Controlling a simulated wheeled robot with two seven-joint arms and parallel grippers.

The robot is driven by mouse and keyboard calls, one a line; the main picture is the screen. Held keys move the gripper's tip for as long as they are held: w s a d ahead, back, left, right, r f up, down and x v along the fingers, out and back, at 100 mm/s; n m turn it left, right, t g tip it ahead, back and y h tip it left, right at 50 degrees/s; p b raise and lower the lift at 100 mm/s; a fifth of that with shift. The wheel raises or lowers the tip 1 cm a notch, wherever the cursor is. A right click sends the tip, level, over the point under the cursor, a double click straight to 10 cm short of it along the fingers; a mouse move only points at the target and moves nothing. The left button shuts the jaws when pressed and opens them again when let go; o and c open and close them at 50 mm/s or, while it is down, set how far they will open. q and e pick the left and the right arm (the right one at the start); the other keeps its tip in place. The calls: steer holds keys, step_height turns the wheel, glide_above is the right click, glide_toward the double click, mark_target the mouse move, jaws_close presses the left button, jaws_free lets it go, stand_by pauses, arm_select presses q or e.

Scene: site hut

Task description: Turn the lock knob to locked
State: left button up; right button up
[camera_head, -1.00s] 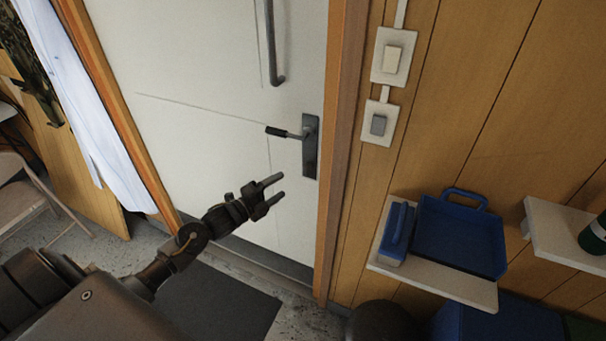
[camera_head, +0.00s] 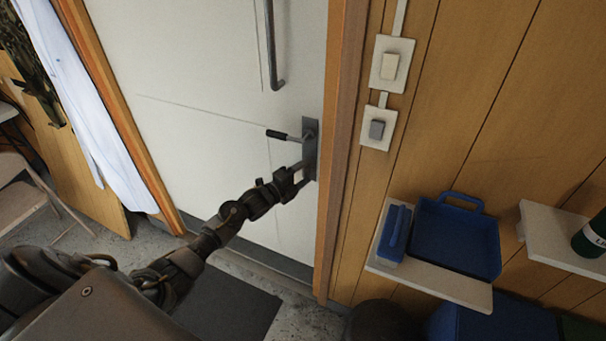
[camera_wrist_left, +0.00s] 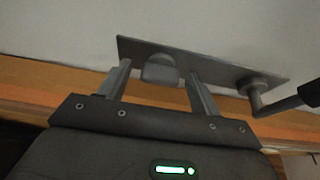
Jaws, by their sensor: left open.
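The lock knob (camera_wrist_left: 160,69) is a small grey thumb-turn on the door's lock plate (camera_wrist_left: 218,66); it shows in the left wrist view. My left gripper (camera_wrist_left: 158,82) is open, with one finger on each side of the knob; I cannot tell whether either finger touches it. In the head view my left gripper (camera_head: 302,172) is at the lower part of the plate (camera_head: 310,130) and hides the knob. The lever handle (camera_head: 279,135) sticks out to the left above the gripper; it also shows at the right of the wrist view (camera_wrist_left: 258,92). My right gripper is not in view.
The white door (camera_head: 200,90) is closed, with a long grey pull bar (camera_head: 272,50) above the lever. Two switches (camera_head: 389,65) are on the wooden wall. A shelf (camera_head: 440,286) with a blue tray (camera_head: 455,238) stands out at the right.

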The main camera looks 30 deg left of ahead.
arm_select(q)
steer(key=c, duration=1)
